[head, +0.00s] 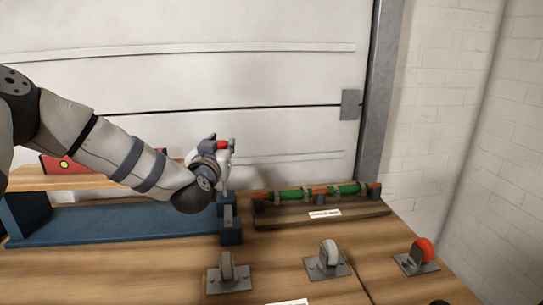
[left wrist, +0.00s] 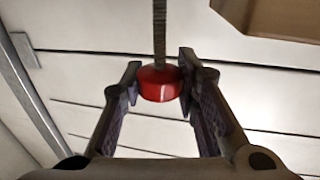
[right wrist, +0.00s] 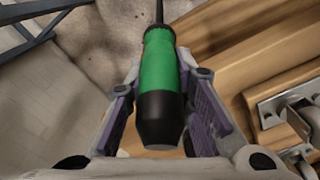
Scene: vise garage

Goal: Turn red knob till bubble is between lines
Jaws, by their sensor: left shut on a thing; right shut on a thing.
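The red knob (left wrist: 158,85) sits at the end of a threaded rod (left wrist: 159,35) and lies between my left fingers in the left wrist view. My left gripper (head: 226,147) is shut on it, above the right end of the blue frame (head: 110,224). A red level (head: 50,162) with a small yellow-green vial (head: 64,165) lies on the wooden plank (head: 30,180), partly hidden by my left arm. The bubble and lines are too small to tell. My right gripper (right wrist: 162,82) is shut on a green tool handle (right wrist: 159,60) with a black end.
A wooden rack (head: 350,216) with green and orange pieces stands right of the blue frame. Casters on plates, one grey (head: 228,270), one light (head: 329,256) and one orange-red (head: 422,254), stand on the wooden bench (head: 120,275). A white garage door (head: 280,80) is behind.

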